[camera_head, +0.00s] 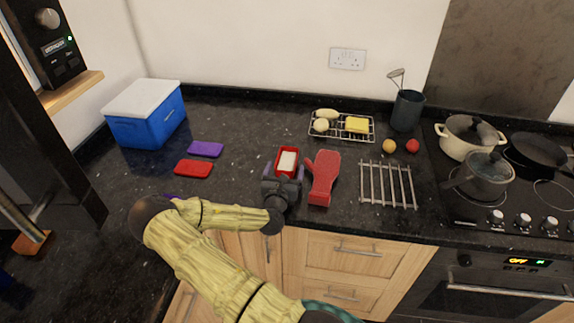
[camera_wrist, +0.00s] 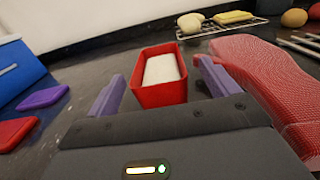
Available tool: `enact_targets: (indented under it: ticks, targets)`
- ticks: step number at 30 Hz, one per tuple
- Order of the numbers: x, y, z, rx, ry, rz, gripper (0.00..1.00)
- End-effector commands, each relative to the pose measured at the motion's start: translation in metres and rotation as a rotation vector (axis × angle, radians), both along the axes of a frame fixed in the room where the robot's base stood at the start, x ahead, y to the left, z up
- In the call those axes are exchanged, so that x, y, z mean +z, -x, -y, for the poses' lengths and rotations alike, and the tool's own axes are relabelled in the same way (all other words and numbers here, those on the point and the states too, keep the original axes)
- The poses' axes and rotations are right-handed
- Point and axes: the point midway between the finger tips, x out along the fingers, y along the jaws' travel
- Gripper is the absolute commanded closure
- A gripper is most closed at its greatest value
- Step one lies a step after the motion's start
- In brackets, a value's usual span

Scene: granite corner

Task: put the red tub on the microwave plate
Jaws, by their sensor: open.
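The red tub (camera_head: 279,168) stands on the dark granite counter and holds a white block. In the wrist view the tub (camera_wrist: 160,97) sits just ahead of and partly between my gripper's two purple fingers. My gripper (camera_head: 281,177) is open, low over the counter, with one finger on each side of the tub's near end. I see no clear contact between fingers and tub. The microwave (camera_head: 50,45) is at the upper left, on a wooden shelf, and only part of it is in view. Its plate is not visible.
A red oven mitt (camera_head: 322,178) lies close to the right of the tub. A purple lid (camera_head: 206,149), a red lid (camera_head: 194,168) and a blue cooler (camera_head: 147,122) are to the left. A wire rack (camera_head: 388,186) lies to the right, and another rack with food (camera_head: 341,127) stands behind.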

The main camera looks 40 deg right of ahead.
Motion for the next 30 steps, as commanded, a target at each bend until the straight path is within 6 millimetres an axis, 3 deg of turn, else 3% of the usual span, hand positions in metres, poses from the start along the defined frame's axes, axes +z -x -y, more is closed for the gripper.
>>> enact_targets:
  ticks: [8,24,25,30]
  targets:
    - [0.0,-0.023,0.024,-0.001,-0.001,0.001,0.13]
    - [-0.001,-0.024,0.025,-0.001,0.001,0.001,0.13]
    - [-0.001,-0.024,0.025,-0.001,0.001,0.001,0.15]
    - [-0.001,-0.024,0.025,-0.001,0.001,0.001,0.49]
